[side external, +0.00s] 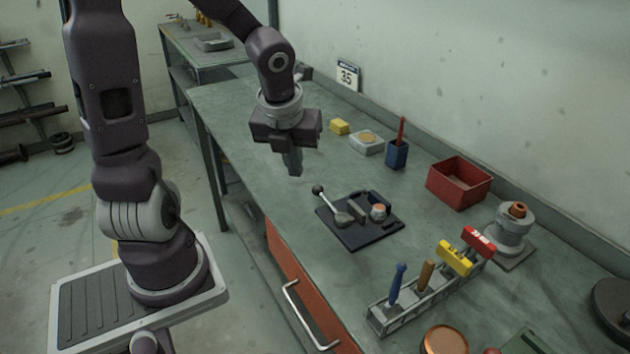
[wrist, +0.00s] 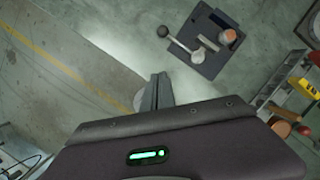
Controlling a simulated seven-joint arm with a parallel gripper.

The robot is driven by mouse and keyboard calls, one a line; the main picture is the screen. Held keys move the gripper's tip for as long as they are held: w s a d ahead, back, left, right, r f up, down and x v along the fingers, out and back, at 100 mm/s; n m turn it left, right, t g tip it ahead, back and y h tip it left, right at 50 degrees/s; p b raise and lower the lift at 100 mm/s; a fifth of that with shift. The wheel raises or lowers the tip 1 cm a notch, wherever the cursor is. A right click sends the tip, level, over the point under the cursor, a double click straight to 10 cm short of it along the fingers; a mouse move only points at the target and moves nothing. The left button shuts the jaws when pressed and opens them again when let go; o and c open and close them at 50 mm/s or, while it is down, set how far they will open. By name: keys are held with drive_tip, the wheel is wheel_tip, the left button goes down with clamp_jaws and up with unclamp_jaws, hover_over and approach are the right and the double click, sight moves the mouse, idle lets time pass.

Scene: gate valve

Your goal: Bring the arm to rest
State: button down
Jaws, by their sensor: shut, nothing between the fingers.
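My gripper (side external: 293,163) hangs in the air over the bench's front edge, with its fingers pointing down. Its fingers are together and empty. They also show in the wrist view (wrist: 155,88). The gate valve scene's dark square plate (side external: 366,239) lies on the bench, to the right of and below my gripper in the side view. It carries a lever with a ball knob (side external: 318,189) and a block with a round copper-coloured top (side external: 378,211). In the wrist view the plate (wrist: 207,64) is at the upper right, apart from the fingers.
A tool rack (side external: 411,304) with several coloured handles stands near the front right. A red bin (side external: 460,183), a blue cup (side external: 397,154), a white box (side external: 366,142) and a grey pedestal (side external: 510,235) stand towards the wall. The bench around the plate is clear.

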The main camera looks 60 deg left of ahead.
drive_tip(key=s+d+r+n+t+h, duration=0.1)
drive_tip(key=s+d+r+n, duration=0.4)
drive_tip(key=n, duration=0.8)
drive_tip(key=s+d+r+n+t+h, duration=0.1)
drive_tip(key=s+d+r+n, duration=0.4)
drive_tip(key=n, duration=0.8)
drive_tip(key=shift+s+d+n+t+h, duration=0.3)
drive_tip(key=shift+s+d+t, duration=0.2)
drive_tip(key=shift+s+d, duration=0.55)
drive_tip(key=shift+r, duration=0.1)
